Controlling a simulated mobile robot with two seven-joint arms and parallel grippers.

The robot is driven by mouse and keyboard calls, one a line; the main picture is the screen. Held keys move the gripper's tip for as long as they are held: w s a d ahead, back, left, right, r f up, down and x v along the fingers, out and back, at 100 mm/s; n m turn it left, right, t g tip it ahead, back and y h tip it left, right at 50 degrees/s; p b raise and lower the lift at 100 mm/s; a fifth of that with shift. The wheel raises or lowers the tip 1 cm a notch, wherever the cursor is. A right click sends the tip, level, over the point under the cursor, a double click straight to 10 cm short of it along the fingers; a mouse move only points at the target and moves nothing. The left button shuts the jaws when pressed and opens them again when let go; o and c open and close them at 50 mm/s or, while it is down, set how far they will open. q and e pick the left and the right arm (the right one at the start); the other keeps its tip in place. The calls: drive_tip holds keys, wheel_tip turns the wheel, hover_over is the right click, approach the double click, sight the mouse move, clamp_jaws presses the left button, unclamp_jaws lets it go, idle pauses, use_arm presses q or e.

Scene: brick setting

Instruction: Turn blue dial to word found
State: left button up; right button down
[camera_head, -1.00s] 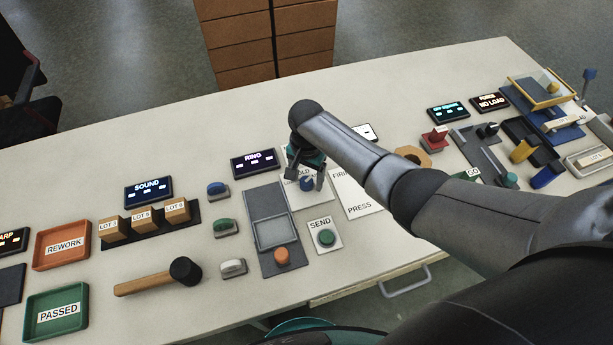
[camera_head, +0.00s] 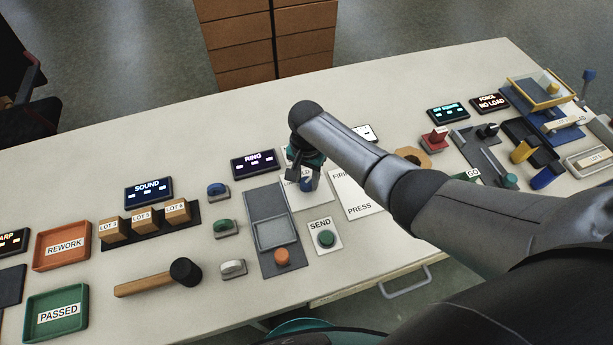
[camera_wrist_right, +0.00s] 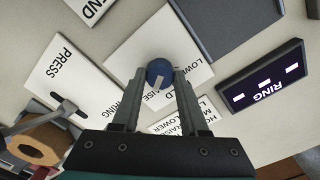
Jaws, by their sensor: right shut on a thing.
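The blue dial (camera_head: 306,185) stands on a white card (camera_head: 318,201) printed with words. In the right wrist view the dial (camera_wrist_right: 160,70) shows a pale pointer mark on the side facing my gripper. The words LOWER, RAISE and part of HOLD show around it, partly hidden by my fingers. My right gripper (camera_wrist_right: 160,78) is shut on the dial, with one finger on each side. In the head view my right gripper (camera_head: 303,177) comes down onto the dial from behind. My left gripper is not in view.
A RING display (camera_head: 254,164) stands left of the dial. A SEND card with a green button (camera_head: 326,238) lies in front, and a PRESS card (camera_head: 358,202) lies to the right. A grey panel with an orange knob (camera_head: 282,257) is close on the left.

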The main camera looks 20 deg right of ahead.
drive_tip(key=shift+r+n+p, duration=0.1)
drive_tip(key=shift+n+p, duration=0.45)
drive_tip(key=shift+n, duration=0.45)
drive_tip(key=n+p, duration=0.1)
drive_tip(key=n, duration=0.1)
drive_tip(key=shift+n, duration=0.3)
drive_tip(key=n, duration=0.2)
drive_tip(key=shift+n+p, duration=0.3)
drive_tip(key=shift+p, duration=0.1)
drive_tip(key=n, duration=0.3)
drive_tip(key=shift+n+p, duration=0.3)
drive_tip(key=n, duration=1.2)
drive_tip(key=shift+n, duration=0.4)
